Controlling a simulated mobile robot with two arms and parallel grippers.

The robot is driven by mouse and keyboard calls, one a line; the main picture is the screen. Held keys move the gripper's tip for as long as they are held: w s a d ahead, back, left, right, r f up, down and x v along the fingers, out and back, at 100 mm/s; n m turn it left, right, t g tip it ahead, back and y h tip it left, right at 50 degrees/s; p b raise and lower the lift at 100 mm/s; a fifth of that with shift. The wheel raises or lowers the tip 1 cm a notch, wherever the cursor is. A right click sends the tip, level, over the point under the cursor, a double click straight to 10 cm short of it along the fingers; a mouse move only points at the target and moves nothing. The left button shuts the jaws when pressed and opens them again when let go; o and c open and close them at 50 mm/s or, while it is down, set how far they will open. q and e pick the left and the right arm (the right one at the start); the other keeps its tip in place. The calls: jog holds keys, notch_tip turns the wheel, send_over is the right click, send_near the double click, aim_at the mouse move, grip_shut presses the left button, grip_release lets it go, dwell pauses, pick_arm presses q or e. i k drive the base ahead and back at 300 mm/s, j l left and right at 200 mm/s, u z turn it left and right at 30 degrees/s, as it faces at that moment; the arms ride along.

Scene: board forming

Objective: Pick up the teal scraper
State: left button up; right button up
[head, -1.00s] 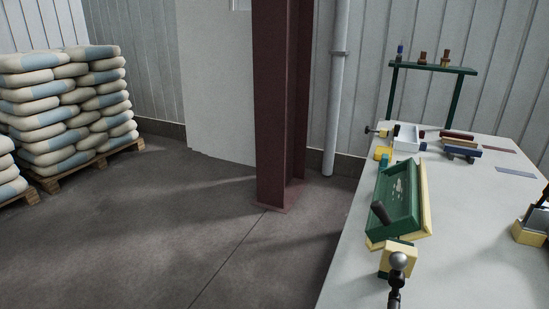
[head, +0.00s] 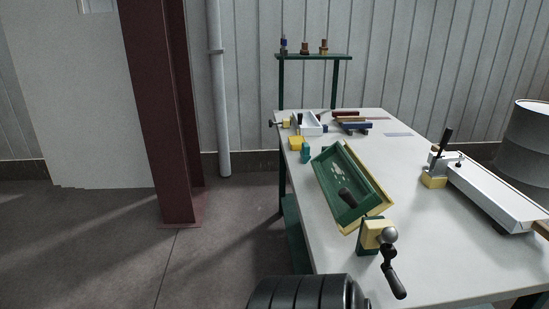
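A small teal piece (head: 305,153) stands at the left edge of the white worktable (head: 420,240), beside a yellow block (head: 296,143). It is too small to tell for sure that it is the teal scraper. A green tray-like form (head: 335,176) with a yellow edge sits tilted on the table, just nearer to me than the teal piece. Neither of my grippers is in view.
A long white trough (head: 495,197) lies on the right. A dark red column (head: 165,110) stands left of the table. The table's middle is clear.

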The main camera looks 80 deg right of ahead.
aim_at(305, 156)
jog(key=i+z, duration=0.45)
jog(key=i+j+z, duration=0.1)
jog(key=i+z, duration=0.4)
jog(key=k, duration=0.1)
